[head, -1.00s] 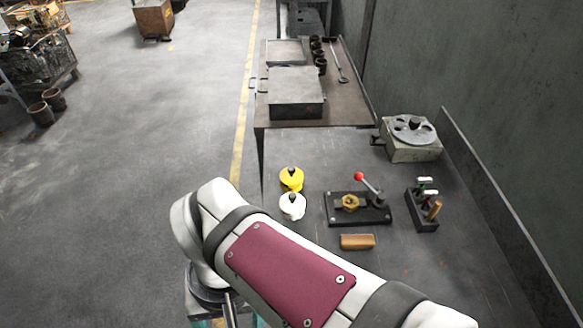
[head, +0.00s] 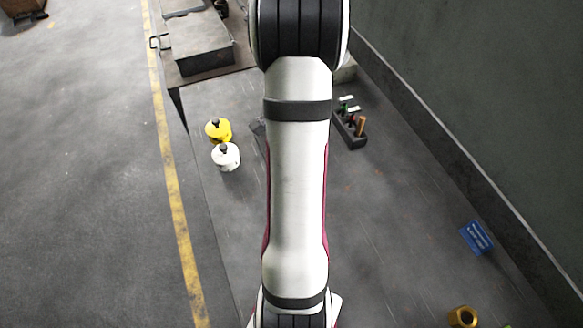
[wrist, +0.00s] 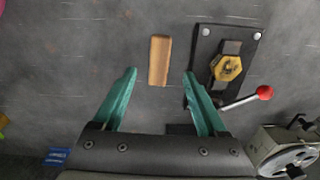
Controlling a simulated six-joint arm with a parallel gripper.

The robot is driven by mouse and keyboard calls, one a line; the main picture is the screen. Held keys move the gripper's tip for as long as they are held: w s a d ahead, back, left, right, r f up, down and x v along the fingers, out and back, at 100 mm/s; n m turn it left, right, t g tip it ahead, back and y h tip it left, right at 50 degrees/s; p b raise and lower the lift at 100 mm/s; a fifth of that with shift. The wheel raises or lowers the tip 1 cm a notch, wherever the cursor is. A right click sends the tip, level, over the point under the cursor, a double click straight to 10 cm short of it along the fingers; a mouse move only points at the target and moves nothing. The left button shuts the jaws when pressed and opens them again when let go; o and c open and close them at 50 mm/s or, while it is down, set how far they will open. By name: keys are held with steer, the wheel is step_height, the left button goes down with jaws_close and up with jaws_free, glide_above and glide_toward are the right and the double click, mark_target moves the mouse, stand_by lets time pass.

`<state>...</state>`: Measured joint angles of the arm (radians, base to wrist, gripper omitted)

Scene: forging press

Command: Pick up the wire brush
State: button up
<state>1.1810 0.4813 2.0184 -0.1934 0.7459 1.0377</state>
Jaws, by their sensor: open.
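The wire brush (wrist: 159,60) shows in the wrist view as a plain tan wooden block lying on the grey bench, its long side running up the picture. Its bristles are not visible. My gripper (wrist: 160,72) is open, with its two teal fingers spread to the left and right of the near part of the brush in the picture. Bench shows between the brush and each finger. How high the fingers are above the bench I cannot tell. In the head view my arm covers the brush and gripper.
The black clamp plate with a brass hex nut (wrist: 228,68) and a red-knobbed lever (wrist: 264,92) sits close by the right finger. A yellow pot (head: 217,130), a white pot (head: 226,157), a tool holder (head: 350,130) and a blue card (head: 476,238) stand around the bench.

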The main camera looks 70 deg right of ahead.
steer(key=f, duration=0.7)
steer(key=shift+w+a+f, duration=0.15)
steer(key=shift+a+f, duration=0.05)
steer(key=shift+f, duration=0.15)
jaws_close()
